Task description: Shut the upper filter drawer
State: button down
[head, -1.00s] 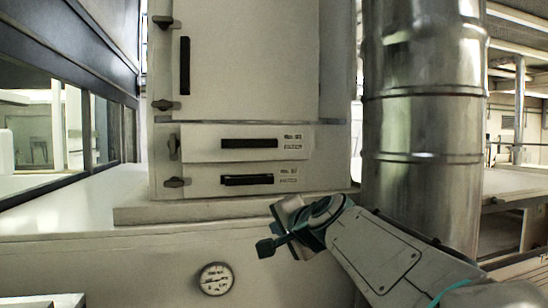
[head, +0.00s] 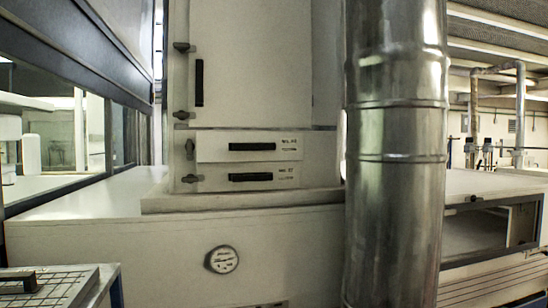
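The upper filter drawer (head: 214,150) is in the head view, low on the pale cabinet and below its tall door. It has a dark horizontal handle (head: 252,147) and small markings at right. Its front looks slightly larger than the lower one and seems to stand a little proud; the exact gap cannot be told. The lower drawer (head: 214,180) with a similar dark handle is directly beneath and looks flush. My gripper is out of view.
A thick metal duct (head: 395,200) rises in front, right of the cabinet. A cabinet door (head: 255,65) is above the drawers. A round gauge (head: 222,259) is on the housing below. A gridded table (head: 45,285) is at the lower left. A pale bench (head: 500,184) is at right.

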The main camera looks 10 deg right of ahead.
aim_at(211, 146)
jog(key=u, duration=0.15)
jog(key=i, duration=0.95)
jog(key=z, duration=0.6)
